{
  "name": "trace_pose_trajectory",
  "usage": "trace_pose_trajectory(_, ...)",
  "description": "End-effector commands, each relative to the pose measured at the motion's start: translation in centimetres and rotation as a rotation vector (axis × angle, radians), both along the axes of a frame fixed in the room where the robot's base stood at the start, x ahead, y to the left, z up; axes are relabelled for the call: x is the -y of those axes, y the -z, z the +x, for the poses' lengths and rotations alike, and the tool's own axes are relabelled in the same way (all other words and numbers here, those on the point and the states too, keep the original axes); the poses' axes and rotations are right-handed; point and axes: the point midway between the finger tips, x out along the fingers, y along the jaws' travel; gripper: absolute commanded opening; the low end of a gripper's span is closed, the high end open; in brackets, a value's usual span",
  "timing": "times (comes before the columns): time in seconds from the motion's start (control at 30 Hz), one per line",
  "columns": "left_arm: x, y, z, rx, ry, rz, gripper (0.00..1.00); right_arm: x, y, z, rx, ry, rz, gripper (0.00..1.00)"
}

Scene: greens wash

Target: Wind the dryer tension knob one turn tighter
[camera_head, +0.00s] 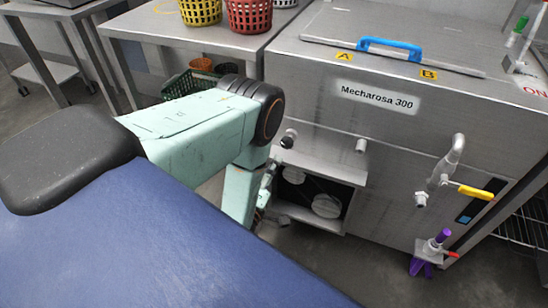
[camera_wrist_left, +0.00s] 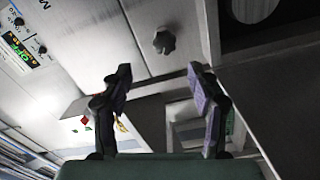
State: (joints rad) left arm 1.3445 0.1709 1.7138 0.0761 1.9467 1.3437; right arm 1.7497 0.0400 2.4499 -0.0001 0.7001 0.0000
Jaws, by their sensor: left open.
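A dark lobed knob (camera_wrist_left: 164,42) sticks out from a grey metal panel in the left wrist view, ahead of my left gripper (camera_wrist_left: 158,78). The gripper's two fingers are apart, with purple pads, and nothing is between them. The knob appears beyond the fingertips, untouched. In the head view a dark round knob (camera_head: 288,138) sits on the front of the steel machine (camera_head: 330,122) marked Mecharosa 300; I cannot tell for sure that it is the same one. My left gripper (camera_head: 266,190) is beside the machine's lower opening, partly hidden by my arm. My right gripper is not in view.
An open compartment with round parts (camera_head: 326,206) lies below the machine's ledge. A steel table (camera_head: 160,25) with baskets stands behind my arm; a green crate (camera_head: 190,85) sits below.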

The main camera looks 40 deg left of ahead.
Motion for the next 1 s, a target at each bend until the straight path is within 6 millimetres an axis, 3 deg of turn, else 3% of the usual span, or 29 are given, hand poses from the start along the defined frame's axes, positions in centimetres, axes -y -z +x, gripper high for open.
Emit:
trace_pose_trajectory(0.2, -1.5, -7.0, 4.9, 0.053, -0.034, 0.054, 0.60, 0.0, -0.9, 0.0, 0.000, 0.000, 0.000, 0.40)
trace_pose_trajectory(0.37, -2.0, -7.9, 6.3, -0.099, -0.044, 0.281, 0.60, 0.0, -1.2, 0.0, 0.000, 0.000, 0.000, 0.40)
trace_pose_trajectory(0.57, -2.1, -7.2, 6.7, -0.330, 0.006, 0.614, 0.60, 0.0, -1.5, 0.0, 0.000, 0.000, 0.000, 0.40)
trace_pose_trajectory(0.8, -1.5, -3.7, 5.1, -0.587, 0.158, 1.010, 0.60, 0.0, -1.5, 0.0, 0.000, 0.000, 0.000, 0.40)
trace_pose_trajectory(1.0, -1.3, -2.6, 4.7, -0.660, 0.230, 1.188, 0.60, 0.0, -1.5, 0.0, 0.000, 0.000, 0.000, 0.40)
